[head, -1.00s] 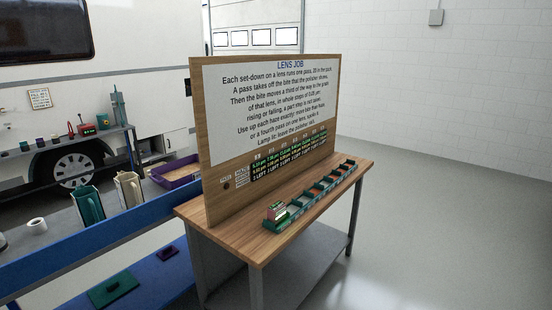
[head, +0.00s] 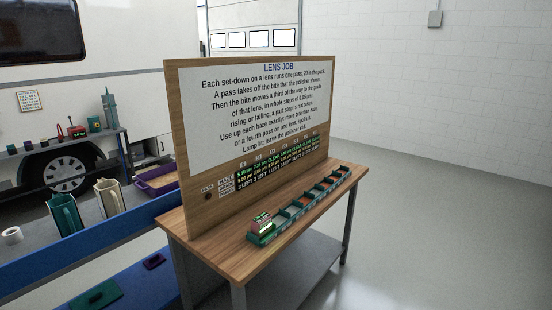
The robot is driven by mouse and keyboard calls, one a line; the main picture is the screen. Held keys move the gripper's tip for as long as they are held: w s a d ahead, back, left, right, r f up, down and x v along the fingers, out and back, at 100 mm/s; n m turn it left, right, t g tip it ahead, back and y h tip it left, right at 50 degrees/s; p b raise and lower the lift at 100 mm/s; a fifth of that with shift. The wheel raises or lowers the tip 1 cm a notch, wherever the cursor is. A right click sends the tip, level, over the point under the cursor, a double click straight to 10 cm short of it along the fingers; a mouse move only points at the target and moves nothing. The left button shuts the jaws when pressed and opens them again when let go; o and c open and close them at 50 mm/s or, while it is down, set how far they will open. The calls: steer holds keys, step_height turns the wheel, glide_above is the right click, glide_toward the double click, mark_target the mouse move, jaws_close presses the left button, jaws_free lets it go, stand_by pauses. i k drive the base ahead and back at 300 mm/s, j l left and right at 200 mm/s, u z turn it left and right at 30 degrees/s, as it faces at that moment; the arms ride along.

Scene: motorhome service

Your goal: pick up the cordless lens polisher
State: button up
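A small pinkish block with a lit green display (head: 262,223) sits at the near end of a long dark green rack (head: 296,212); it looks like the cordless lens polisher, its display too small to read. The rack lies along the wooden bench (head: 222,250) and has several compartments holding grey and reddish pieces. Behind it stands a wooden board with a white sheet (head: 255,110) headed "LENS JOB", with rows of small figures below the text. My gripper is not in view.
A blue-edged workbench (head: 100,238) at left holds a teal jug (head: 66,216), a cream jug (head: 109,197) and a white roll (head: 12,235). A purple tray (head: 157,182) stands behind. A motorhome (head: 120,40) is at back left. The floor at right (head: 430,230) is clear.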

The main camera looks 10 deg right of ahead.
mark_target(261, 225)
steer(key=i+l, duration=0.35)
steer(key=l, duration=0.15)
steer(key=i+l, duration=0.3)
steer(key=l, duration=0.2)
steer(key=i+l, duration=0.35)
steer(key=l, duration=0.15)
